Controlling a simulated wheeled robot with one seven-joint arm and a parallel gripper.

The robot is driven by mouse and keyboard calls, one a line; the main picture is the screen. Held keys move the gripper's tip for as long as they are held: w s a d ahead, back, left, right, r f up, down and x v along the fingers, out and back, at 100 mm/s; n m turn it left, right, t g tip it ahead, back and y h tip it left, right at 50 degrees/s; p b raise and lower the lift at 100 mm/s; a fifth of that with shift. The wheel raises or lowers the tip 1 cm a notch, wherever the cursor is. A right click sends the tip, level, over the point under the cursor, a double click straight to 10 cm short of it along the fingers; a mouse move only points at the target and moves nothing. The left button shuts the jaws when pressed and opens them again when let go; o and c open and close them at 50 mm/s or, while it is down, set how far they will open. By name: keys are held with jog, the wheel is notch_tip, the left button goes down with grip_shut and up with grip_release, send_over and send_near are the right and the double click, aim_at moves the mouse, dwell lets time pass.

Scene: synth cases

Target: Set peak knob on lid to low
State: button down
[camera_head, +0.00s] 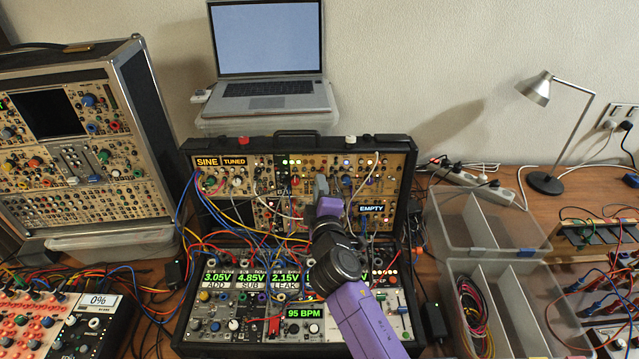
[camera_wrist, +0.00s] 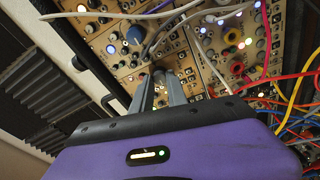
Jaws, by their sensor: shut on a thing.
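The open modular synth case has an upright lid (camera_head: 223,185) filled with tan panels of knobs, sockets and small lights. My purple and black gripper (camera_head: 321,186) reaches up to the middle of the lid. In the wrist view the two grey fingers of my gripper (camera_wrist: 161,82) meet the tan panel (camera_wrist: 196,45), shut on a small knob between their tips. The fingers hide most of this knob. I cannot read its label or which way it points. A larger blue knob (camera_wrist: 135,35) sits beside it, apart from the fingers.
Patch cables (camera_head: 232,222) run between the lid and the base panels, close to my gripper. A laptop (camera_head: 268,50) stands behind the case. Clear plastic bins (camera_head: 480,225) and a desk lamp (camera_head: 545,182) are at the right. Another synth case (camera_head: 75,150) is at the left.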

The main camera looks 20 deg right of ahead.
jog(key=shift+n, duration=0.3)
jog(key=c, duration=1.3)
grip_release()
jog(key=shift+s, duration=0.1)
jog(key=v, duration=0.7)
jog(key=shift+s+b, duration=0.3)
jog(key=shift+a, duration=0.15)
